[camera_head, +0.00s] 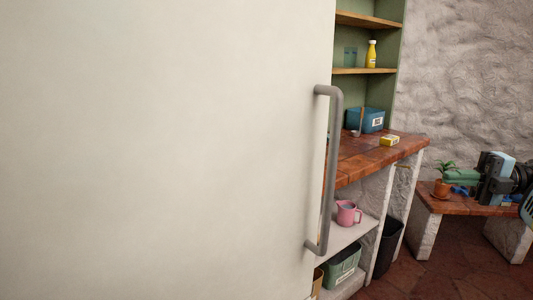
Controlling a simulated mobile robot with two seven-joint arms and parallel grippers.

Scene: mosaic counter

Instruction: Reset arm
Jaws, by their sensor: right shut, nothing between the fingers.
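My right gripper (459,176) shows at the right edge of the head view, with its arm coming in from the right. Its fingers point left and are shut with nothing between them. It appears in front of a low bench (470,206) and beside a potted plant (441,189); I cannot tell how far it is from them. My left gripper is not in view.
A large pale door (160,150) with a long grey handle (334,170) fills the left. Behind it are a tiled counter (375,156) with a small yellow box (389,141), shelves with a yellow bottle (371,54), a pink mug (347,213) and a dark bin (386,248).

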